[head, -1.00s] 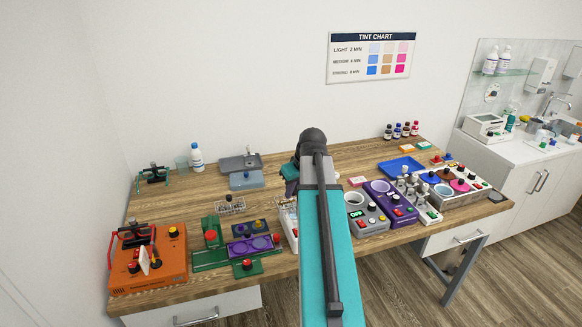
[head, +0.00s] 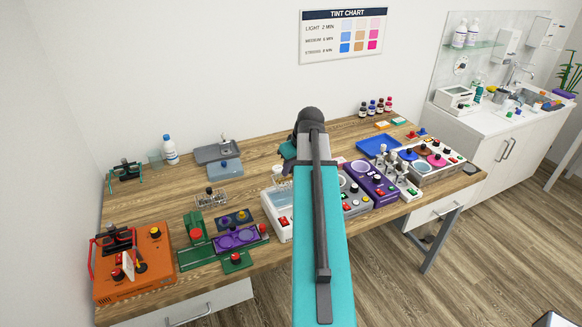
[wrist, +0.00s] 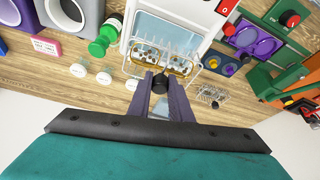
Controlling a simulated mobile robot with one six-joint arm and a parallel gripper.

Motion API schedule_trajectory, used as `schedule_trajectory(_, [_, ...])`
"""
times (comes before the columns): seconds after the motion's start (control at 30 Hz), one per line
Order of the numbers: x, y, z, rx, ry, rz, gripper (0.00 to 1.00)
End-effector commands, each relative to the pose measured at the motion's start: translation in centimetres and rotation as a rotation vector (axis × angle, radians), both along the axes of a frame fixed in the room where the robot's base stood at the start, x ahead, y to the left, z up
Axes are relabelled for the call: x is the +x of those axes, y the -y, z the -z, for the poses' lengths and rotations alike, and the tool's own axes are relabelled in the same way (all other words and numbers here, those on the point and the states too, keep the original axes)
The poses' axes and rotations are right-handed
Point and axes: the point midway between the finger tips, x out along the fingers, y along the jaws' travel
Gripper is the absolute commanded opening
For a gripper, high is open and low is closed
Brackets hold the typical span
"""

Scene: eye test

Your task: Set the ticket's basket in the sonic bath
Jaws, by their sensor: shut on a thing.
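My gripper (wrist: 164,84) is shut on the dark knob of a wire basket (wrist: 156,54) in the wrist view. In the head view part of this basket (head: 283,181) shows beside my arm, above the back end of the sonic bath. The sonic bath (head: 284,227) is a white box with a blue-grey basin and red buttons. In the wrist view the basket overlaps the wall-side end of its basin (wrist: 172,26); its height above it is unclear. A second wire basket (head: 210,197) stands on the table left of the bath. I cannot make out the ticket.
A green stand with purple cups (head: 238,238) and an orange machine (head: 135,265) are left of the bath. A purple unit (head: 370,182) is to the right. A grey tray (head: 216,152) stands behind. Bare wood lies between the second basket and the bath.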

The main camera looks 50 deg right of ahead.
Motion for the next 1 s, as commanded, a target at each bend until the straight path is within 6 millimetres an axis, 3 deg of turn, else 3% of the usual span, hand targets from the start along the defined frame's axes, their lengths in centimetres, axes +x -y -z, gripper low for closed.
schedule_trajectory(1.0, [0.3,-0.5,6.2,0.0,0.0,-0.007,0.0])
